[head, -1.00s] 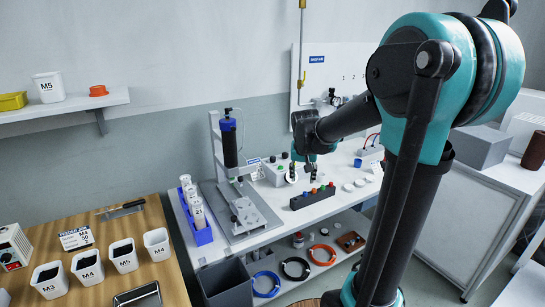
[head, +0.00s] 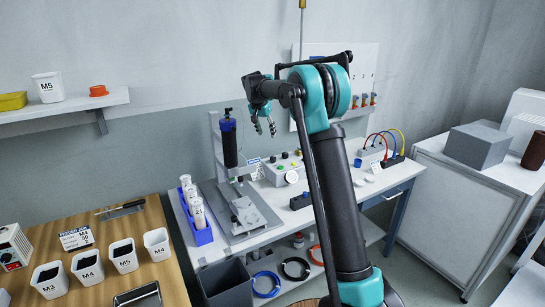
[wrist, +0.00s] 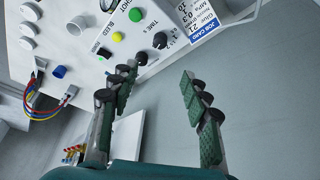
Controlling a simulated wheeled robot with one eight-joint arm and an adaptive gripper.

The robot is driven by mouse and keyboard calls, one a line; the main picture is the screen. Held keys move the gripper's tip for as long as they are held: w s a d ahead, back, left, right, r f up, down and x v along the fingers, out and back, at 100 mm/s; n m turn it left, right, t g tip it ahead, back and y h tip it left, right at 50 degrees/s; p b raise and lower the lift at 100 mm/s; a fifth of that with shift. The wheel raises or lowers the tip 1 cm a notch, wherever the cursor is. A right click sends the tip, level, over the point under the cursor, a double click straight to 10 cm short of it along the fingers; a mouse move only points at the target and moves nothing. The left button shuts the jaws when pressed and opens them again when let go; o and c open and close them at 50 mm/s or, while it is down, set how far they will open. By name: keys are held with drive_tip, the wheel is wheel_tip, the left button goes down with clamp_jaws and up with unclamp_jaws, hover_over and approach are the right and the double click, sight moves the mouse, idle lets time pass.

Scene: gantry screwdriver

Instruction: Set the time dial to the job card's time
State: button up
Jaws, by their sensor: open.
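The light grey control box (head: 276,172) stands on the white bench below my gripper. In the wrist view, its panel (wrist: 118,20) has the word TIME beside dark dial knobs: one (wrist: 160,40) near small scale marks, another (wrist: 141,58) near the edge. I cannot read the dial setting.
A black and blue screwdriver (head: 229,140) hangs from a gantry left of the box. A pegboard (head: 360,80) is behind. Air around my gripper is clear.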

sight(273, 157)
drive_tip(key=x, duration=1.6)
drive_tip(key=shift+f, duration=0.2)
drive_tip(key=shift+c, duration=0.5)
clamp_jaws()
